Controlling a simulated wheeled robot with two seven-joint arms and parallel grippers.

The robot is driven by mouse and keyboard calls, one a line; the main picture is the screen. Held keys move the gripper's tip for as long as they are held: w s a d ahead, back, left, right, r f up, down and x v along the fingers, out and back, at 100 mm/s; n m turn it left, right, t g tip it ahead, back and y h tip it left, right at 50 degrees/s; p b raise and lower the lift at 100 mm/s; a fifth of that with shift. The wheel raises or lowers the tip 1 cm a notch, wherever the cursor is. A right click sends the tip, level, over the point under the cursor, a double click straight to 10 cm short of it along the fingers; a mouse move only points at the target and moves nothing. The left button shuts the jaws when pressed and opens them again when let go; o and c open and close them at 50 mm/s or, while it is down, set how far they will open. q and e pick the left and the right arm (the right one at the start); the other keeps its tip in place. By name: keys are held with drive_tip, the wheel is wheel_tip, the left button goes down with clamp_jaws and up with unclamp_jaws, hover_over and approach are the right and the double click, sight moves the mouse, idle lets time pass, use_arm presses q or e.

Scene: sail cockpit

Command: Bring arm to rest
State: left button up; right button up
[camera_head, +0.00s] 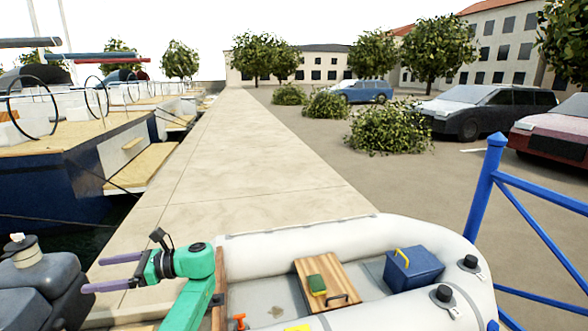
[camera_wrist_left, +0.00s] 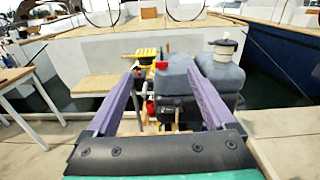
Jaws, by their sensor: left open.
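My left gripper (camera_head: 92,273) is open, with its two purple fingers spread and pointing left, on a green arm that rises at the bottom of the head view. In the left wrist view the fingers (camera_wrist_left: 163,78) stand wide apart and I see nothing held between them. A dark grey moulded body with a knob on top (camera_head: 40,272) lies just beyond the fingertips; it also shows in the left wrist view (camera_wrist_left: 178,82), beyond the fingers. My right arm and gripper are not in view.
A pale inflatable dinghy (camera_head: 330,228) lies right of the arm, with a wooden board (camera_head: 328,282), a green sponge-like block (camera_head: 317,284) and a blue box (camera_head: 413,268) in it. A blue railing (camera_head: 487,187) stands at right. The paved quay (camera_head: 235,150) ahead is clear; moored boats line the left.

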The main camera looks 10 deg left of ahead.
use_arm(q)
drive_tip(key=s+d+f+n+t+h, duration=0.2)
drive_tip(key=s+f+h, duration=0.1)
drive_tip(key=f, duration=0.4)
drive_tip(key=s+d+f+n+t+h, duration=0.2)
drive_tip(key=f, duration=0.5)
drive_tip(key=s+d+f+n+t+h, duration=0.2)
drive_tip(key=s+d+f+h, duration=0.1)
drive_tip(key=f, duration=0.4)
drive_tip(key=s+d+f+n+t+h, duration=0.1)
drive_tip(key=s+d+n+t+h, duration=0.15)
drive_tip(key=s+d+h, duration=0.45)
drive_tip(key=s+d+n+t+h, duration=0.1)
drive_tip(key=s+d+n+h, duration=0.2)
drive_tip(key=d, duration=0.6)
drive_tip(key=s+f+g+y+b, duration=0.1)
drive_tip(key=s+f+b, duration=0.15)
drive_tip(key=f, duration=1.25)
drive_tip(key=s+f+b, duration=0.2)
drive_tip(key=f+b, duration=0.2)
drive_tip(key=f, duration=1.1)
drive_tip(key=s+a+f+g+b, duration=0.1)
drive_tip(key=s+a+f+b, duration=0.2)
drive_tip(key=s+f, duration=1.2)
drive_tip(key=shift+s+f, duration=0.3)
drive_tip(key=shift+f, duration=0.55)
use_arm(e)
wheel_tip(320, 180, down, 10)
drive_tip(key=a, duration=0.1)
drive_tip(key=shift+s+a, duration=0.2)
